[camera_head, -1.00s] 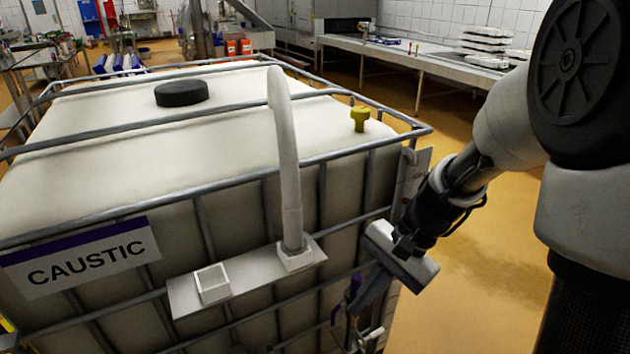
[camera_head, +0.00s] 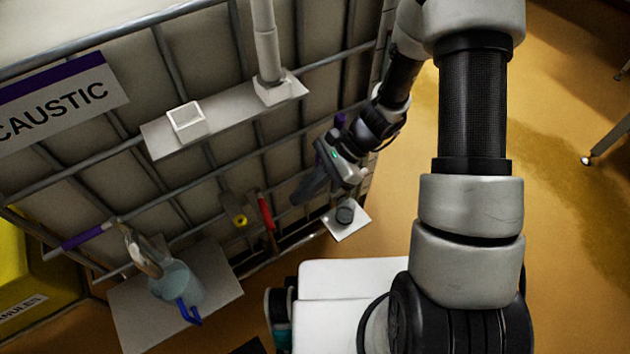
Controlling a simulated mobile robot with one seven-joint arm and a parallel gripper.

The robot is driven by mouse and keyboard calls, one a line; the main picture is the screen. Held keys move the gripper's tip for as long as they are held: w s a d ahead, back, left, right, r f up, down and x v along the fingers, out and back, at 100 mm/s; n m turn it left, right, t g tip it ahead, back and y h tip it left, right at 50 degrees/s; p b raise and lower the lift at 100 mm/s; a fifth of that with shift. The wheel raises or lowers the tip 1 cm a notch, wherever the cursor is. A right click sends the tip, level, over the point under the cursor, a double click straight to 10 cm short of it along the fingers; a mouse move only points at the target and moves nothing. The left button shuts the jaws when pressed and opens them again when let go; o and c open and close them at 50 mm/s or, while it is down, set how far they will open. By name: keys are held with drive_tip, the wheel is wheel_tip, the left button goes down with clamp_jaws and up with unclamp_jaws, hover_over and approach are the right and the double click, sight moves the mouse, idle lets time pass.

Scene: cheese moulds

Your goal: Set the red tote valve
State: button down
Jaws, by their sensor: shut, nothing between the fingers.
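The tote is a large white tank in a grey metal cage, with a CAUSTIC sign (camera_head: 55,100) on its front. A red lever handle (camera_head: 266,211) stands low on the cage front, roughly upright and slightly tilted. It appears to be the red tote valve; its body is too small to make out. My gripper (camera_head: 305,190) is shut and empty, to the right of and a little above the red handle in the picture. It looks apart from the handle. A purple piece (camera_head: 340,118) shows just behind my gripper, partly hidden.
A yellow fitting (camera_head: 235,212) sits left of the red handle. A small white plate (camera_head: 347,229) bears a dark round piece.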

sight(266, 214)
drive_tip(key=shift+s+a+f+b, duration=0.15)
drive_tip(key=shift+s+a+f, duration=0.15)
drive_tip(key=shift+a, duration=0.5)
drive_tip(key=shift+s+a+f+b, duration=0.1)
drive_tip(key=shift+s+a+f, duration=0.25)
drive_tip(key=shift+a, duration=0.4)
drive_tip(key=shift+s+a+f+b, duration=0.15)
drive_tip(key=shift+s+a+f, duration=0.15)
drive_tip(key=shift+a, duration=0.5)
drive_tip(key=shift+s+a+m+t, duration=0.1)
drive_tip(key=shift+s+m+t, duration=0.05)
drive_tip(key=shift+m+t, duration=0.2)
